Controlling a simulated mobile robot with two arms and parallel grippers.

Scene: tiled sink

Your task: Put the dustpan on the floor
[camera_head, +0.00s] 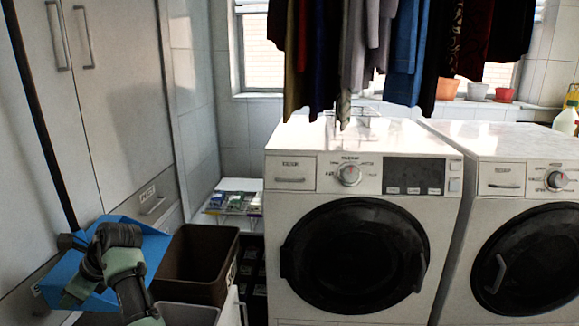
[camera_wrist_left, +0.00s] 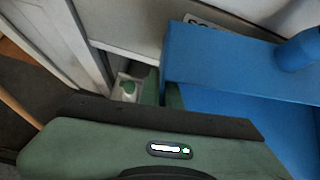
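The blue dustpan (camera_head: 150,243) shows at the lower left of the head view, beside the grey cabinet and partly hidden behind my left arm. My left gripper (camera_head: 75,293) is in front of it, with its green hand overlapping the blue surface. In the left wrist view the dustpan (camera_wrist_left: 225,62) fills the upper right, with a round blue handle stub at its right edge. The green hand body crosses the bottom of that view. My right gripper is not in view.
A brown bin (camera_head: 197,262) stands right of the arm, with a grey bin (camera_head: 188,314) in front. A white washing machine (camera_head: 360,215) and another (camera_head: 530,220) fill the right. Clothes (camera_head: 370,50) hang above. Tall cabinets (camera_head: 90,100) line the left. Little free floor shows.

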